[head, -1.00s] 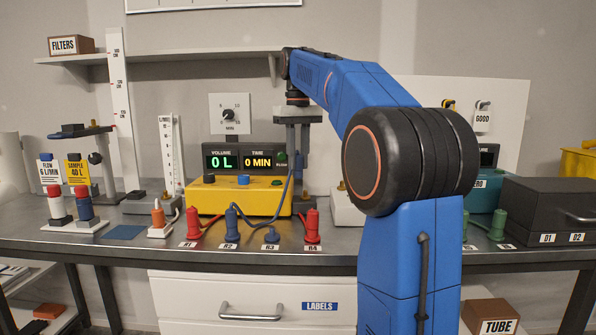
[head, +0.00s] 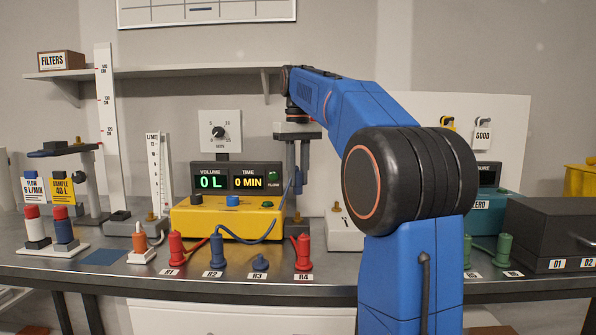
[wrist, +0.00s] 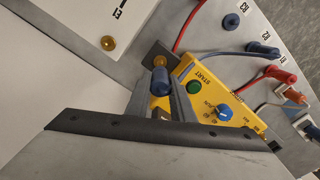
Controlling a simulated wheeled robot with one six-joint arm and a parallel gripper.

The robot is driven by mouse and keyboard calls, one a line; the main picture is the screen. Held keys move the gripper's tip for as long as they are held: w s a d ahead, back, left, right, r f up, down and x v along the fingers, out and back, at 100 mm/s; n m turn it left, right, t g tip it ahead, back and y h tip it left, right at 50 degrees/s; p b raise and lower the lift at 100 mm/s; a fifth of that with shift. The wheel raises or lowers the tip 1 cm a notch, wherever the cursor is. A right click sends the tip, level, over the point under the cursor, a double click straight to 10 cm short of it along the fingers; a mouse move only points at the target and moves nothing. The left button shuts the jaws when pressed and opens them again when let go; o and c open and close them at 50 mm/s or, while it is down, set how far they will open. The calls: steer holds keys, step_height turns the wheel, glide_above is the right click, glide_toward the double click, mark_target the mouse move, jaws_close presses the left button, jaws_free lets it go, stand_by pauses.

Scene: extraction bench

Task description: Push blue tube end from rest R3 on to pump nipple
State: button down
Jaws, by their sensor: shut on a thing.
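My gripper (head: 298,180) points down in the head view, just right of the yellow pump (head: 228,217). It is shut on a blue tube end, which shows between the grey fingers in the wrist view (wrist: 160,82). A blue tube (head: 258,238) runs from the blue plug at R2 (head: 217,250) across the pump front up to the gripper. In the wrist view, a brass part (wrist: 158,61) lies in line with the tube end; I cannot tell whether they touch. Rest R3 (head: 260,263) holds only a short blue piece.
Red plugs (head: 176,248) stand at R1 and R4 (head: 303,251) in front of the pump. An orange-topped stand (head: 140,245) is left of them. A grey box (head: 560,235) and green plugs are at the right. My arm hides part of the bench's right half.

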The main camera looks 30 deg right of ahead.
mark_target(298, 187)
steer(key=shift+f, duration=2.1)
steer(key=shift+f, duration=1.5)
steer(key=c, duration=1.5)
jaws_free()
steer(key=shift+o, duration=0.2)
step_height(298, 187, up, 12)
steer(key=shift+s, duration=0.1)
